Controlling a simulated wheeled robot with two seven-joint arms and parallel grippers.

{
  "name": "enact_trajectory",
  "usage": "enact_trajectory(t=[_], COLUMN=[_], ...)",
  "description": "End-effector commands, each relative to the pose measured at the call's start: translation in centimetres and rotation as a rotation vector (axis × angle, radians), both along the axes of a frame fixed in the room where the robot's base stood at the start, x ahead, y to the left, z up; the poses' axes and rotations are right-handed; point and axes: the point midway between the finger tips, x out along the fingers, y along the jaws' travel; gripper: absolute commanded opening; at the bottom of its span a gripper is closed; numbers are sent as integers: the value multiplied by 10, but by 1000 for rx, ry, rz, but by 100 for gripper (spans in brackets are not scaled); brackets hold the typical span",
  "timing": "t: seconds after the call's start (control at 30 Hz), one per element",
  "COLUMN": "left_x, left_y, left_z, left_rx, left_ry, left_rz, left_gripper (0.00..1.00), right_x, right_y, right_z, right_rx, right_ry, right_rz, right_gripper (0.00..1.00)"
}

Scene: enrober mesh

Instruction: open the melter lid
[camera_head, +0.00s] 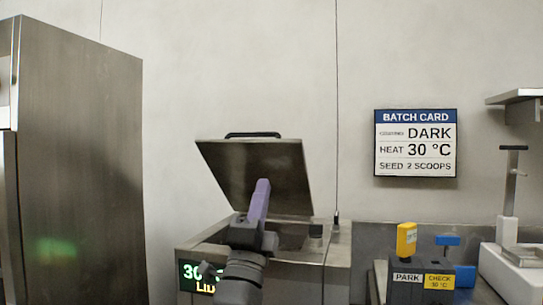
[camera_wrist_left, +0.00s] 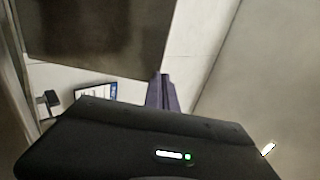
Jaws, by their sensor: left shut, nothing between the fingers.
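The melter (camera_head: 337,262) is a steel box with a green display reading 30 on its front. Its lid (camera_head: 262,172) stands raised, tilted up and back, with a black handle (camera_head: 253,135) along its top edge. My left gripper (camera_head: 263,186) has purple fingers, which are shut and empty. It is in front of the lid's underside, above the melter's opening; I cannot tell whether it touches the lid. In the left wrist view the fingers (camera_wrist_left: 162,92) show beside the dark lid (camera_wrist_left: 100,40). My arm hides part of the opening. My right gripper is not in view.
A tall steel cabinet (camera_head: 80,170) stands at the left. A batch card (camera_head: 415,143) hangs on the wall. At right are a holder marked PARK and CHECK (camera_head: 408,288), a yellow tool (camera_head: 406,239), a blue-topped item (camera_head: 447,240) and a white stand (camera_head: 508,270).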

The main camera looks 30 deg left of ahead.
Motion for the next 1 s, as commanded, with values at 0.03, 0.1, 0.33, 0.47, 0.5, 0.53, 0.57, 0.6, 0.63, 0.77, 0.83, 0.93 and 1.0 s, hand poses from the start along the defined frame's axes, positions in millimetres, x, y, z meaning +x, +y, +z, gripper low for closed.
enact_trajectory(t=[0.03, 0.1, 0.33, 0.47, 0.5, 0.53, 0.57, 0.6, 0.63, 0.77, 0.83, 0.93, 1.0], left_x=[1, 4, 24, 39, 43, 46, 49, 52, 55, 60, 62, 63, 62], left_y=[0, 1, 9, 14, 15, 17, 18, 18, 19, 21, 22, 22, 22], left_z=[2, 6, 30, 47, 52, 55, 58, 63, 65, 72, 73, 73, 73], left_rx=[0, 0, 0, 0, 0, -1, 0, 0, 0, 0, 0, 0, 0], left_ry=[0, -1, -1, -1, -1, 0, -1, -1, 0, -1, 0, 1, 1], left_rz=[0, 0, 1, -1, 1, 1, 1, 0, 0, 0, 0, 0, 0], left_gripper=[0, 0, 0, 0, 0, 0, 0, 0, 0, 0, 0, 0, 0], right_x=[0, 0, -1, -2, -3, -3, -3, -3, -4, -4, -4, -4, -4], right_y=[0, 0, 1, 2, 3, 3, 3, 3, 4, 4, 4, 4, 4], right_z=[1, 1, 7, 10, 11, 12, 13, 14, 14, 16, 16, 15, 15], right_rx=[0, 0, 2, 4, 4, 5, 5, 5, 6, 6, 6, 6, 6], right_ry=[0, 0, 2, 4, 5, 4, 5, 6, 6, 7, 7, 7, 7], right_rz=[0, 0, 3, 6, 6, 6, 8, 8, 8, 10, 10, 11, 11], right_gripper=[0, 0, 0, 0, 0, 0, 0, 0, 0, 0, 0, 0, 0])
